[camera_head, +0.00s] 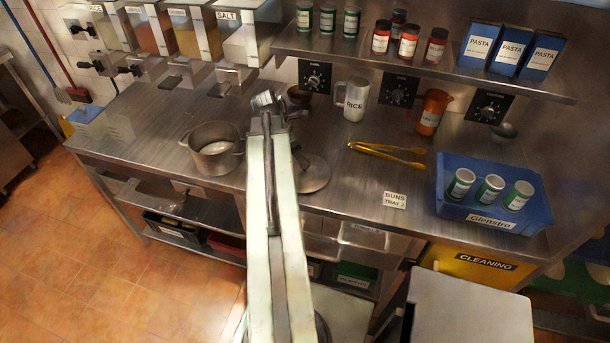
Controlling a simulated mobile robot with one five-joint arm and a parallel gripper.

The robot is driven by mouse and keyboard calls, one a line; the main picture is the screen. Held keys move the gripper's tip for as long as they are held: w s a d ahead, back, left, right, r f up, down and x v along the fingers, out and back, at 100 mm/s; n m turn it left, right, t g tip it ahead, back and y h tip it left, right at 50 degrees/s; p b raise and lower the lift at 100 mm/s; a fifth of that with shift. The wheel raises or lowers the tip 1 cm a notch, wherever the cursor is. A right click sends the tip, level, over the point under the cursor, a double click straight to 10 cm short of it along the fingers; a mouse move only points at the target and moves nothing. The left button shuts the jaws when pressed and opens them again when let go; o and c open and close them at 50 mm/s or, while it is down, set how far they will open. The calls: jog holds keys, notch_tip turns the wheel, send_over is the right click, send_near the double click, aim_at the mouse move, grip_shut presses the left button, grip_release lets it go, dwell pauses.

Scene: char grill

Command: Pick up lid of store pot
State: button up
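A metal pot (214,160) stands uncovered on the steel counter, left of my arm. A round metal lid (314,175) lies on the counter to the right of my arm, which hides its left part. My gripper (265,100) is at the far end of the raised arm, appearing beyond the pot and lid toward the back of the counter. It is small and dark here, and its finger opening cannot be made out. I see nothing clearly held in it.
A blue tray (448,208) holds several cans. A shelf (420,74) overhangs the back. Dispensers (190,40) hang at the back left.

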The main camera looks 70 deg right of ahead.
jog(key=b+x, duration=0.4)
jog(key=x, duration=0.1)
jog(key=shift+d+f+b, duration=0.1)
jog(key=shift+f+b, duration=0.1)
jog(key=shift+b, duration=0.15)
jog(key=shift+r, duration=0.15)
grip_shut()
